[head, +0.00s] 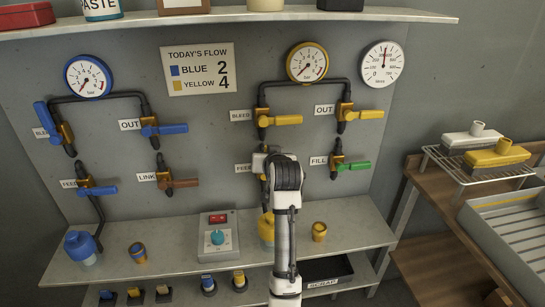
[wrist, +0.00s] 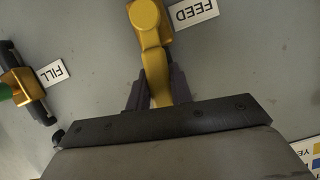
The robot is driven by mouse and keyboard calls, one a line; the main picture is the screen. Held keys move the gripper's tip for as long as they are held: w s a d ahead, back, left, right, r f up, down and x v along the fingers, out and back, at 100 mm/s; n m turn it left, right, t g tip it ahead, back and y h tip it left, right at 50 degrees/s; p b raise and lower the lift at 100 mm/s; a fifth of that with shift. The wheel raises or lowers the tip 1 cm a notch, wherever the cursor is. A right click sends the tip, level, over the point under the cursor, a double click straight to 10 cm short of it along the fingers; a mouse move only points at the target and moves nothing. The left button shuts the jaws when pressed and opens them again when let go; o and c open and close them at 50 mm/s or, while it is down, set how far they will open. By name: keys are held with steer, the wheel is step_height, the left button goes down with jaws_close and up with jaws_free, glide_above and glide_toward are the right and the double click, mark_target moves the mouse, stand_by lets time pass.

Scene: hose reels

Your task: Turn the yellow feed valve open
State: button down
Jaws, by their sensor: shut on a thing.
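The yellow feed valve is mostly hidden behind my arm in the head view; its FEED label (head: 243,168) shows just left of the arm. In the wrist view the yellow feed valve (wrist: 147,15) is at top centre, with its yellow lever (wrist: 153,62) running down the picture between my fingers. My gripper (wrist: 157,90) is shut on that lever, one dark finger on each side. The FEED label beside the valve appears upside down there. The lever's angle to its pipe cannot be told.
The fill valve with a green lever (head: 353,166) is close right of my arm. The yellow bleed valve (head: 282,120) is above. The yellow gauge (head: 307,62) has its needle at lower left.

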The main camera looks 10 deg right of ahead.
steer(key=shift+a+n+h, duration=0.4)
steer(key=shift+a+n, duration=0.1)
steer(key=shift+a, duration=0.05)
steer(key=c, duration=1.2)
jaws_free()
steer(key=shift+c, duration=0.2)
steer(key=b+v, duration=0.2)
steer(key=v, duration=1.2)
steer(key=shift+b, duration=0.35)
steer(key=shift+w+a+r, duration=0.1)
steer(key=shift+w+a, duration=0.05)
